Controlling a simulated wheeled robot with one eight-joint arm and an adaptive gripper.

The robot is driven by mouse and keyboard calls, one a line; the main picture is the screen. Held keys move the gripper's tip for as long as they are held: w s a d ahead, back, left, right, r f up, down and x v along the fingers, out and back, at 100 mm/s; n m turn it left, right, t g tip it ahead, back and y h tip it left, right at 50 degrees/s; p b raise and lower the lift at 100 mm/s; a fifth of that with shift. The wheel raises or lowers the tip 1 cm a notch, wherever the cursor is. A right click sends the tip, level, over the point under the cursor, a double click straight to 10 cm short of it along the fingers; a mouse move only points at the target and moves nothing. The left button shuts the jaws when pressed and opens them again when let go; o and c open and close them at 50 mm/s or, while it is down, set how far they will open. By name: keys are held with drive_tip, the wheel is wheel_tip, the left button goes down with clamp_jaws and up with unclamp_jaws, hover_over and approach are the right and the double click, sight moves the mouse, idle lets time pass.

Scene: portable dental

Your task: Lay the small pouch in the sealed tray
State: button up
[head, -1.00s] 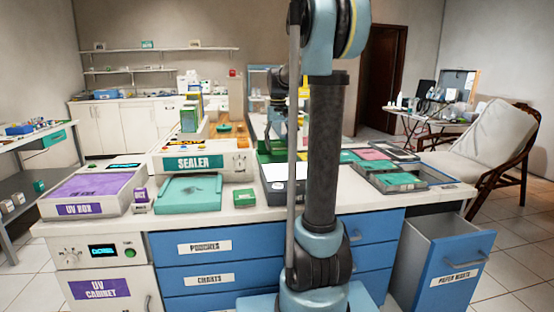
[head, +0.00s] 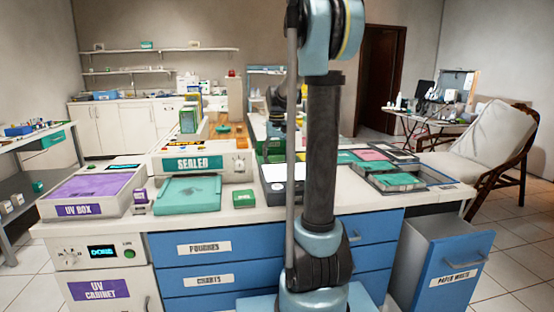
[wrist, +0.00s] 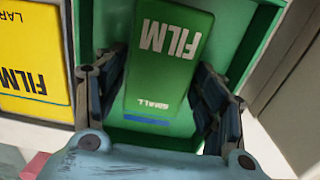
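In the wrist view my gripper (wrist: 160,75) is open, with one dark finger on each side of a green pack (wrist: 160,65) marked FILM SMALL. The pack lies in a green open-topped bin (wrist: 250,40). I cannot tell if a finger touches it. No other small pouch can be made out. In the head view a white unit with a teal sign (head: 198,163), reading SEALED or SEALER, stands on the counter left of centre. A flat teal tray (head: 187,194) lies in front of it. My arm hides most of the gripper area there.
The UV box (head: 90,190) is at the counter's left, with a small green box (head: 243,198) nearer the middle. Compartments with green and pink packs (head: 395,179) lie right of my arm. The paper waste drawer (head: 450,265) stands open.

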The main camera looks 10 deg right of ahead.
sight(277, 160)
drive_tip(key=shift+o, duration=0.3)
drive_tip(key=shift+r, duration=0.1)
wheel_tip(277, 160, up, 12)
idle(0.6)
